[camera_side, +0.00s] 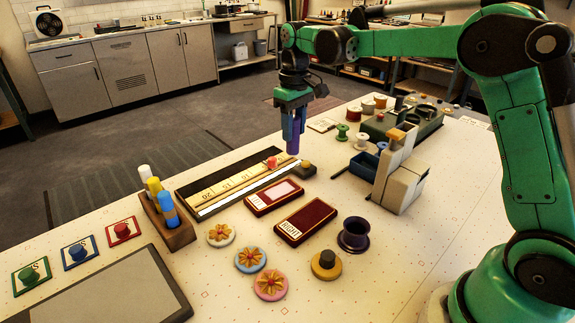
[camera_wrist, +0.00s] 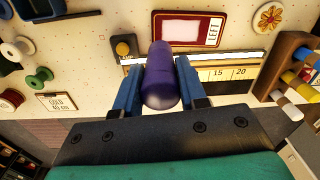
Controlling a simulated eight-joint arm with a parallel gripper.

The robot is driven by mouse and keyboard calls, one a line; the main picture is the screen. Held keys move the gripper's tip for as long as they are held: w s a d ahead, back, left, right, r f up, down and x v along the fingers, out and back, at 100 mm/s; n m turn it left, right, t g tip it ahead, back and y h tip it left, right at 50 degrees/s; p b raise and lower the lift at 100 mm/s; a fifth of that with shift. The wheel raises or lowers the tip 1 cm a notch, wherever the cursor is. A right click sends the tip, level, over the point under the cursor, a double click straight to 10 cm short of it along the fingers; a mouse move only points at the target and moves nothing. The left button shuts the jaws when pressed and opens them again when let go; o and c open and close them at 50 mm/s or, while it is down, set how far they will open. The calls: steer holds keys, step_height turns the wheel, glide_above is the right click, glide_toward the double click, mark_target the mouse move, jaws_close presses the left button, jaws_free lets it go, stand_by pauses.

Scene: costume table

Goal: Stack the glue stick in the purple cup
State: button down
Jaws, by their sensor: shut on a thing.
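My gripper (camera_side: 292,115) is shut on a purple rounded stick, the glue stick (camera_side: 292,144), and holds it upright in the air above the far side of the table. In the wrist view the glue stick (camera_wrist: 161,80) sits between the two blue fingers of my gripper (camera_wrist: 158,72). The purple cup (camera_side: 354,234) stands on the table at the near right, its dark opening facing up. It is well apart from my gripper, nearer the camera and to the right. The cup does not show in the wrist view.
A ruler strip (camera_side: 240,184) lies below the gripper. Red cases LEFT (camera_side: 259,201) and RIGHT (camera_side: 305,222) lie before it. A grey machine (camera_side: 402,187) stands right of them. A wooden holder (camera_side: 167,229) with coloured sticks is at left. A black-knobbed yellow disc (camera_side: 318,270) lies beside the cup.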

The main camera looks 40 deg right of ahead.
steer(key=s+a+r, duration=0.1)
steer(key=s+r, duration=0.5)
steer(key=s, duration=0.3)
steer(key=s+a+r, duration=0.1)
steer(key=s+r, duration=0.5)
steer(key=s, duration=0.3)
steer(key=f, duration=2)
steer(key=shift+s+d+f, duration=0.15)
steer(key=shift+s, duration=0.05)
steer(key=shift+f, duration=0.2)
steer(key=shift+f, duration=0.15)
steer(key=shift+c, duration=2.4)
jaws_free()
